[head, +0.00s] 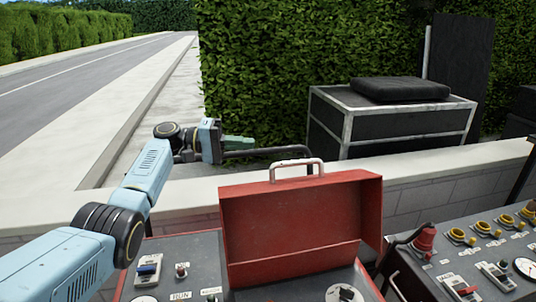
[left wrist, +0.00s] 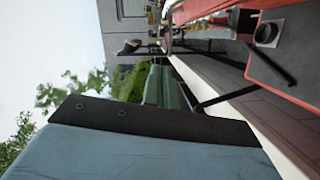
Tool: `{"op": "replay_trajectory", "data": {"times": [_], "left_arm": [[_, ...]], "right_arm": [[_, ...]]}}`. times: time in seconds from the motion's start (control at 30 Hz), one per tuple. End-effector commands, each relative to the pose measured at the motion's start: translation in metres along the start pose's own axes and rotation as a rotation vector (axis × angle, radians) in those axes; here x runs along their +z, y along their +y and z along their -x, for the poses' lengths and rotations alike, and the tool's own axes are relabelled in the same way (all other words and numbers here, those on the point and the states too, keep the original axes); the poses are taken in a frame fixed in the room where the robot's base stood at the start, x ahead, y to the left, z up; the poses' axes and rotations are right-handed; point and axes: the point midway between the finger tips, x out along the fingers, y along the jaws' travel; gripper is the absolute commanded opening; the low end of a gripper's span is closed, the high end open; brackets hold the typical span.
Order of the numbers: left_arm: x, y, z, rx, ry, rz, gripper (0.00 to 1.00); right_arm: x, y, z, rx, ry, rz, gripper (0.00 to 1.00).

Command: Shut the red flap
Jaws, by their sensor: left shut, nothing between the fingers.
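The red flap (head: 300,225) stands raised on the grey control panel (head: 185,252), its hollow inner side facing me. A pale handle (head: 297,164) sits on its top edge. My left gripper (head: 250,141) is shut and empty, with greenish fingers pointing right. In the picture it is above and left of the flap, apart from it. Its closed fingers (left wrist: 163,85) also show in the left wrist view, where red metal (left wrist: 283,78) of the panel area lies at the right. My right gripper is out of view.
A black rail (head: 285,150) runs behind the flap near my left gripper. A second panel (head: 465,255) with red and yellow knobs is at the right. A low wall (head: 430,180), a black case (head: 390,128) and hedges stand behind. The air left of the flap is clear.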

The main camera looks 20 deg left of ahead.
Motion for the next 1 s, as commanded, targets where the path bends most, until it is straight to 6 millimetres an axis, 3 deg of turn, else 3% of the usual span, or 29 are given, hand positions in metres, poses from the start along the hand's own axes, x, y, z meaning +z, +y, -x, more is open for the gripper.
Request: {"op": "replay_trajectory", "data": {"times": [0.47, 0.7, 1.0], "left_arm": [[0.0, 0.0, -0.098, -0.002, -0.001, 0.002, 0.0], [0.021, -0.001, -0.097, -0.005, 0.0, 0.002, 0.0], [0.037, -0.002, -0.101, -0.006, 0.003, 0.002, 0.0]], "right_arm": [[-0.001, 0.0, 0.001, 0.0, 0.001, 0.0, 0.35], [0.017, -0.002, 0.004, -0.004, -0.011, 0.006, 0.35], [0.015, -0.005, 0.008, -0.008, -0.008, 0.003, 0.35]]}}
